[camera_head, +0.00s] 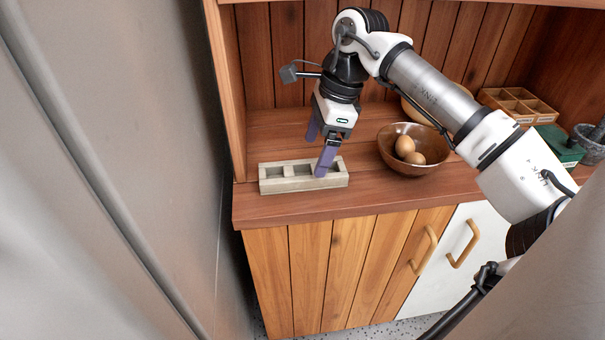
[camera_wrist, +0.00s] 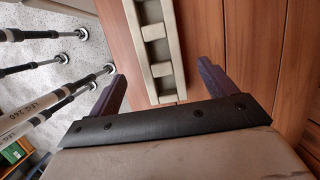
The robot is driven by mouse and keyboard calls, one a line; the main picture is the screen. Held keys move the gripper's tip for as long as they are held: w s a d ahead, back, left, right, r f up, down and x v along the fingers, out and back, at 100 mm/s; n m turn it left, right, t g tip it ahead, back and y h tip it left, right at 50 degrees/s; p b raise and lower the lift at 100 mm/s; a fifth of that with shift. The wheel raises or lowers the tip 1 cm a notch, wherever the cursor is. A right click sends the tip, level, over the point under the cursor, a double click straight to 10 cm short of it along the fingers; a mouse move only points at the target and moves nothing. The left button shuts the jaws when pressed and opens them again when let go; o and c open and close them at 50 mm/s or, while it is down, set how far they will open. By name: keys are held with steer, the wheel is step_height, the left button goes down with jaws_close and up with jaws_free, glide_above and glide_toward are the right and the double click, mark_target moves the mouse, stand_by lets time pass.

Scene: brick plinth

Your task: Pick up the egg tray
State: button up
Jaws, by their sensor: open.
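The egg tray (camera_head: 300,186) is a pale, beige, oblong block with several square hollows. It lies flat near the front left edge of the wooden counter. My gripper (camera_head: 318,150) has two purple fingers and is open above the tray's right end. One finger shows behind the tray and the other overlaps its right part in the picture. In the wrist view, the tray (camera_wrist: 160,52) shows between the two spread fingers of my gripper (camera_wrist: 160,76), with a gap on each side. No hollow that I can see holds an egg.
A brown bowl (camera_head: 386,148) with two eggs (camera_head: 406,146) stands right of the tray. Behind are another bowl (camera_head: 410,108) and a wooden compartment box (camera_head: 520,104). A green box (camera_head: 562,146) and a grey mortar (camera_head: 590,146) stand at far right. The cabinet side wall (camera_head: 228,80) is close on the left.

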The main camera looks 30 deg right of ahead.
mark_target(304, 165)
steer(key=shift+w+a, duration=0.2)
steer(key=shift+a, duration=0.3)
steer(key=x, duration=0.5)
steer(key=shift+a, duration=0.1)
steer(key=shift+c, duration=0.3)
steer(key=c, duration=1.1)
steer(key=shift+o, duration=0.2)
steer(key=shift+r, duration=0.15)
